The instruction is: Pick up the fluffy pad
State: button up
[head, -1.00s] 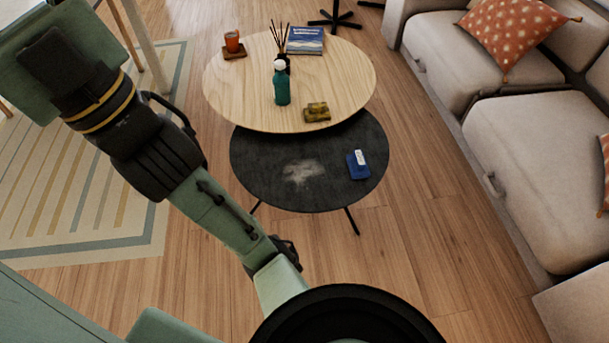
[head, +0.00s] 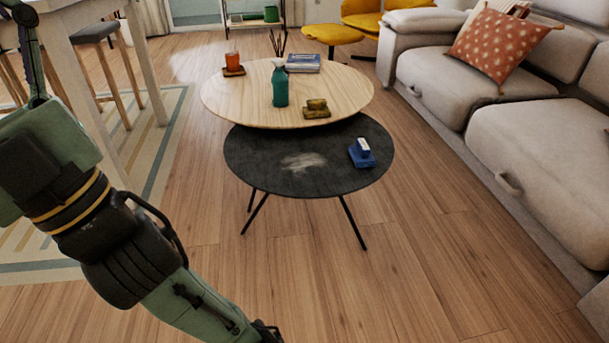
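No item is plainly a fluffy pad. A small blue block with a pale upper part (head: 361,153) sits on the right side of the low black round table (head: 250,165). A small olive-yellow block (head: 316,109) lies near the front edge of the pale wooden round table (head: 230,100); it looks like two stacked pieces. I cannot tell which of these is the pad. A whitish patch (head: 302,161) lies flat on the black table and looks like powder or a smudge. My arm shows at the lower left, but my gripper is outside the picture.
The wooden table holds a teal bottle (head: 280,86), an orange cup (head: 232,61) and books (head: 303,63). A grey sofa (head: 540,130) lines the right. A white table leg (head: 145,65) and stools stand at the left. Floor in front of the black table is clear.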

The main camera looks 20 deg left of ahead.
aim_at(362, 155)
jog(key=i+j+u, duration=0.15)
jog(key=i+j, duration=0.3)
jog(key=i+j+u, duration=0.2)
jog(key=i+j, duration=0.2)
jog(key=i, duration=0.25)
